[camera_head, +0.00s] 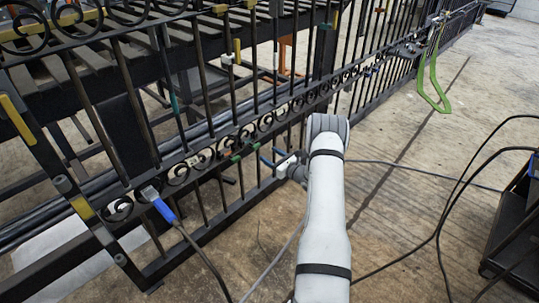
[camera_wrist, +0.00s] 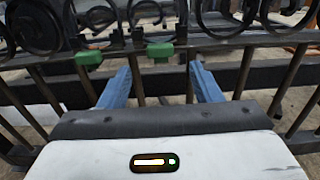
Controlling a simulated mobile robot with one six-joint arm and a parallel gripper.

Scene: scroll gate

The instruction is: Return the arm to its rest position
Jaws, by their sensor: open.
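My gripper (camera_wrist: 162,88) shows in the wrist view with its two blue fingers spread apart and nothing between them. The fingers point at the lower part of a black scroll gate (camera_wrist: 228,42). Two green blocks (camera_wrist: 160,51) sit on the gate just beyond the fingertips, one ahead of the gap and one to the left. In the head view my white arm reaches up from the bottom to the gate (camera_head: 120,75), and the gripper (camera_head: 272,158) is at its lower scroll row, partly hidden by the wrist. I cannot tell whether the fingers touch the gate.
A blue-handled tool with a cable (camera_head: 160,206) is at the gate's lower left. A green strap-like loop (camera_head: 433,85) hangs at the far right end. Black cables (camera_head: 445,215) run over the floor to a dark cart (camera_head: 515,235). Concrete floor right of my arm is mostly open.

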